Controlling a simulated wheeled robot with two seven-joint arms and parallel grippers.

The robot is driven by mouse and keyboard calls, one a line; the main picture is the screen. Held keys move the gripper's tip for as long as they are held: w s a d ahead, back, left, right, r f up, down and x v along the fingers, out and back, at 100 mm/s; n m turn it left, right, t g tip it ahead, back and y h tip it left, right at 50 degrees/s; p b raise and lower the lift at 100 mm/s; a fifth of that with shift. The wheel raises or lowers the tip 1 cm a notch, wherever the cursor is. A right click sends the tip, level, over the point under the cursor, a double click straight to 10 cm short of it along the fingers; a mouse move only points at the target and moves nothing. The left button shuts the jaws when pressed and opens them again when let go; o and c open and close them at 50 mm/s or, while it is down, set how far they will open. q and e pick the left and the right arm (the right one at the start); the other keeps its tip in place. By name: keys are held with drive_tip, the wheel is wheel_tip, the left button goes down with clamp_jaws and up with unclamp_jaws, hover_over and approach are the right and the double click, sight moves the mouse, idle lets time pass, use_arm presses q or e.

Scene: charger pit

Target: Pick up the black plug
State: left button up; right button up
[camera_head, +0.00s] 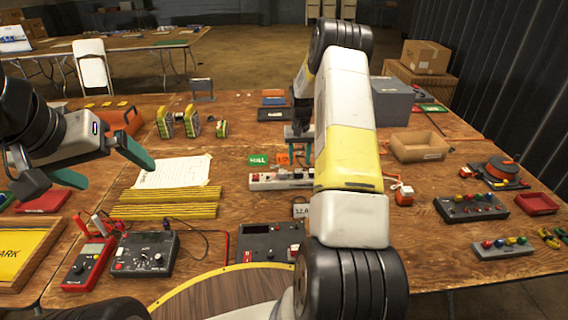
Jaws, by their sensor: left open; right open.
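I cannot make out a black plug for certain; my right arm covers the middle of the table. A white power strip (277,180) with a red switch lies in the middle, its right end behind that arm. My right gripper (299,138) is over the far middle of the table, beyond the strip, open, partly hidden by its own arm. My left gripper (84,172) is open and empty over the left side of the table, its teal fingers spread wide. A white and orange charger (404,194) stands right of my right arm.
Yellow rods (165,210) and white paper (172,172) lie at left. A red multimeter (89,262) and black meter box (145,254) are at the front left. A cardboard tray (419,147), grey box (392,103) and button boxes (471,208) fill the right.

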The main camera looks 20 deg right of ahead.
sight(298, 171)
drive_tip(key=f, duration=0.4)
drive_tip(key=shift+s+a+f, duration=0.15)
drive_tip(key=shift+s+f, duration=0.05)
clamp_jaws()
drive_tip(key=shift+r, duration=0.1)
